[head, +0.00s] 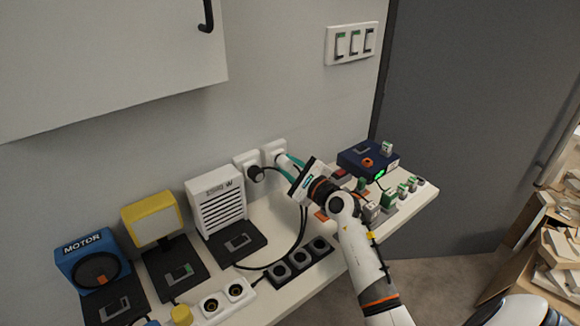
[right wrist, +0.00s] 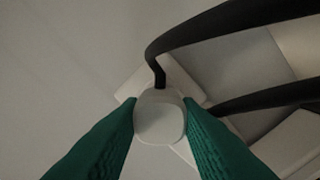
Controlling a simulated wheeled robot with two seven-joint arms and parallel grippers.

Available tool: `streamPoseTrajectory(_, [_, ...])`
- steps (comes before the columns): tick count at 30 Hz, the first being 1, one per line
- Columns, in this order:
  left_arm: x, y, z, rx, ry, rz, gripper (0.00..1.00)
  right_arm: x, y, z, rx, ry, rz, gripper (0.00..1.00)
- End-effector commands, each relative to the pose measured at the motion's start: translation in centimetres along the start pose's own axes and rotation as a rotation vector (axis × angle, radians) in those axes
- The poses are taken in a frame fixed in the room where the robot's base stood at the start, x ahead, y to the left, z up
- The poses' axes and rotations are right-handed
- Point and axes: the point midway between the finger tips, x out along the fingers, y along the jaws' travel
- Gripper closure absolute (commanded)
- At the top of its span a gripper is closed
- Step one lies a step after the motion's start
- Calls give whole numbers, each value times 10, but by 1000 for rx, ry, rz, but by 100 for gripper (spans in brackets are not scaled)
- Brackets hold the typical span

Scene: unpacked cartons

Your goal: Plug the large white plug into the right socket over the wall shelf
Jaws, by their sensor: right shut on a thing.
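The large white plug (head: 281,156) is between the green fingertips of my right gripper (head: 285,164), at the front of the right socket (head: 272,146) over the wall shelf (head: 262,214). In the right wrist view the rounded end of the white plug (right wrist: 160,117) shows between both fingers (right wrist: 160,125), with a pale socket plate (right wrist: 132,84) behind it. How deep the plug sits in the socket is hidden. The left socket (head: 242,160) holds a black plug (head: 256,173). My left gripper is not in view.
A black cable (head: 300,235) loops down the shelf to a black socket strip (head: 299,262). A white heater-like box (head: 216,203), yellow lamp (head: 152,216) and blue motor (head: 93,262) stand left. A dark blue box (head: 367,158) and several small green-white blocks lie right of my gripper.

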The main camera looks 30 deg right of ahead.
Motion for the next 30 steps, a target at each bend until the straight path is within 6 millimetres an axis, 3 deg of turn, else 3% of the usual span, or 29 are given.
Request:
streamPoseTrajectory(21, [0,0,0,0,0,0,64,5,0,0,0,0,0,100])
streamPoseTrajectory(22, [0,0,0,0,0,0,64,5,0,0,0,0,0,65])
streamPoseTrajectory(26, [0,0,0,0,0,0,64,5,0,0,0,0,0,45])
streamPoseTrajectory(30, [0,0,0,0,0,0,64,5,0,0,0,0,0,45])
